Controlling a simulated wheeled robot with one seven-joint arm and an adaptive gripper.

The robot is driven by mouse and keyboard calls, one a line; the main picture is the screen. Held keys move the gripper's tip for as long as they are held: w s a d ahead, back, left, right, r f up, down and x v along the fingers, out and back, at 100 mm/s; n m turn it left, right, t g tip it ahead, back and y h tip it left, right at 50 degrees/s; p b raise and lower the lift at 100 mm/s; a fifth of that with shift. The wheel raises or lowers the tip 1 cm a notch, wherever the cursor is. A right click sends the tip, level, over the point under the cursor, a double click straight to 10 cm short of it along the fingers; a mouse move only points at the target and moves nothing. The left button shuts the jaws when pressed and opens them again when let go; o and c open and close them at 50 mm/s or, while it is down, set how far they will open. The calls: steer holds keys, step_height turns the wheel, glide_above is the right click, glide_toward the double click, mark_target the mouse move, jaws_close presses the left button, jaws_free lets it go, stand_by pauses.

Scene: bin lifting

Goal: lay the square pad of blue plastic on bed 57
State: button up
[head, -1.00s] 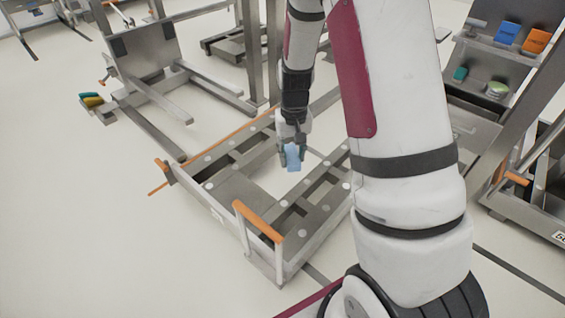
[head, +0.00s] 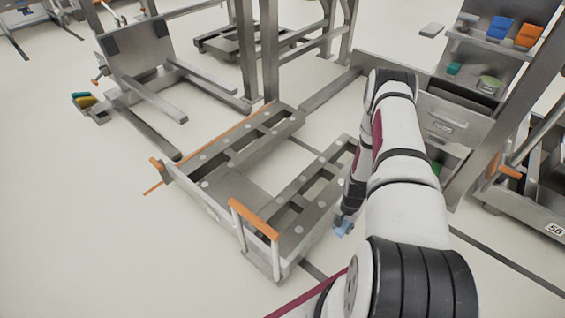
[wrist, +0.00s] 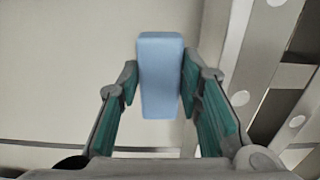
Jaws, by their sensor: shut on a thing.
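The blue plastic pad (wrist: 160,75) is held between the two green-lined fingers of my gripper (wrist: 160,90) in the wrist view. In the head view the light blue pad (head: 343,226) shows small beneath my gripper (head: 346,218), just off the near right edge of the low steel bed frame (head: 240,185). Pale floor lies behind the pad in the wrist view, with the frame's rail (wrist: 270,65) to the right. No number can be read on this frame, so I cannot tell whether it is bed 57.
An orange handle (head: 255,218) stands at the frame's near corner. A steel shelf unit (head: 450,110) with blue and orange bins is at the right, beside a cart marked 56 (head: 553,229). An upright-backed steel frame (head: 140,50) stands at upper left. Floor at left is clear.

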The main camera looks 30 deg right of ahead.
steer(key=shift+w+f, duration=0.2)
steer(key=shift+f, duration=0.15)
steer(key=b, duration=0.5)
glide_above(311, 213)
steer(key=shift+s+d+f, duration=0.2)
steer(key=shift+s+f, duration=0.2)
steer(key=shift+f, duration=0.25)
steer(key=shift+w+a+f+b, duration=0.15)
steer(key=shift+f+b, duration=0.1)
steer(key=shift+f, duration=0.35)
steer(key=shift+w+d+f+b, duration=0.1)
steer(key=shift+w+f+b, duration=0.15)
steer(key=shift+f, duration=0.3)
steer(key=shift+w+a+f+b, duration=0.1)
steer(key=shift+f+b, duration=0.15)
steer(key=shift+f, duration=0.35)
steer(key=shift+f, duration=0.1)
steer(key=shift+f, duration=0.1)
steer(key=o, duration=1.2)
